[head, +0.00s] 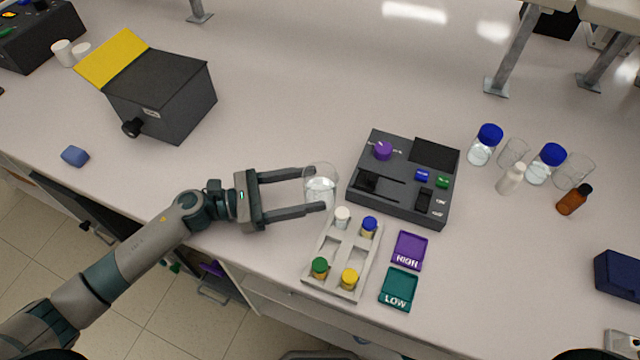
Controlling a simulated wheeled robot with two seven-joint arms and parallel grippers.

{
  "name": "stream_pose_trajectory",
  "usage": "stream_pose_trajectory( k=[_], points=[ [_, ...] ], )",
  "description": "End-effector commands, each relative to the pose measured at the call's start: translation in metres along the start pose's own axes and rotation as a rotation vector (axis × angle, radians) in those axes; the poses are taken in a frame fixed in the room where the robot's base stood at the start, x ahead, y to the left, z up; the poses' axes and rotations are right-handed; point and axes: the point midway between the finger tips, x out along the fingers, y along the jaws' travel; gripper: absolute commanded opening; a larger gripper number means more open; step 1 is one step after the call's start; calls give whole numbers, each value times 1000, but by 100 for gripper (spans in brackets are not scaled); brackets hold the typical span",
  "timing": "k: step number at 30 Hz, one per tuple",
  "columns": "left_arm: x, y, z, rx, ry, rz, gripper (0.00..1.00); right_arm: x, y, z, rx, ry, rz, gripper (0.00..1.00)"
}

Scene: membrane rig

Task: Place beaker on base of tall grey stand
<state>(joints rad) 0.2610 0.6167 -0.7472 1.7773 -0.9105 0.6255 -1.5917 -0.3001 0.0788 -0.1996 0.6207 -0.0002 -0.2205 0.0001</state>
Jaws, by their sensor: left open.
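A clear glass beaker (321,186) stands at the left edge of the dark control box, behind the small vial rack. My left gripper (318,190) comes in from the left, low over the bench. Its fingers are open, with the beaker between their tips. I cannot tell whether either finger touches the glass. No tall grey stand can be made out for certain; grey posts with flat foot plates (495,87) rise at the back right. My right gripper is not in view.
The dark control box (403,205) is just right of the beaker. The vial rack (330,252) and purple and teal trays (397,290) are in front. Bottles and glass beakers (573,172) stand at right. A dark box with yellow flap (165,95) is at left. The back middle is clear.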

Motion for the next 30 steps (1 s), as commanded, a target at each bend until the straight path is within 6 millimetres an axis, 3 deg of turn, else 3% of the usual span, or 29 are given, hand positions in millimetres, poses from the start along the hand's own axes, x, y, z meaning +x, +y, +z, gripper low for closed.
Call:
stream_pose_trajectory(
  k=[3, 9, 24, 29, 30],
  points=[
    [13, 0, 7, 0, -1, -1, 64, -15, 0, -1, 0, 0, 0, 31],
    [31, 0, 4, -1, -1, 0, 64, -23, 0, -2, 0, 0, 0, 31],
    [32, 0, 2, 0, 0, 0, 64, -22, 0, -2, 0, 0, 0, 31],
    [32, 0, 2, 0, 1, 0, 28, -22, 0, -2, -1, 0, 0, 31],
    [32, 0, 2, 0, 1, 0, 25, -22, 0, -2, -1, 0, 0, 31]
  ],
)
